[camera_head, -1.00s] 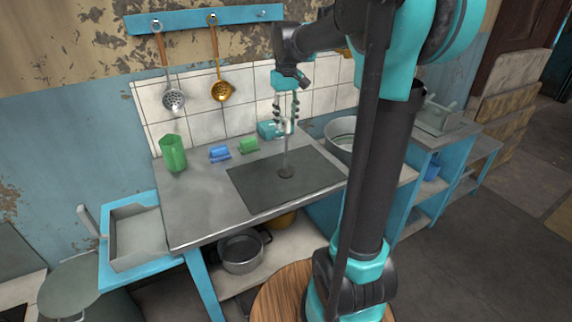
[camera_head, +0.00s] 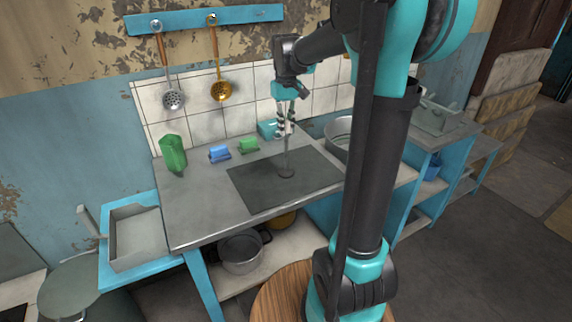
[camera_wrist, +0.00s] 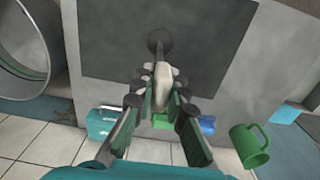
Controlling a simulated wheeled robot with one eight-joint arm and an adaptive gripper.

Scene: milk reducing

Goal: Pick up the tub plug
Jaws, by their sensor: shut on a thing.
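The tub plug (camera_head: 286,173) shows as a dark round disc with a thin upright pale rod rising from it. It stands on a dark square panel (camera_head: 255,190) in the grey counter. My gripper (camera_head: 286,125) hangs above it, pointing down, and is shut on the upper part of the plug. In the wrist view, the gripper fingers (camera_wrist: 162,78) sit on either side of a whitish piece, with the plug's dark disc (camera_wrist: 158,38) beyond. The fingers partly hide the piece between them. The disc appears to rest on the panel.
A metal pot (camera_head: 338,132) is to the right. Ladles (camera_head: 221,90) hang on the wall behind.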

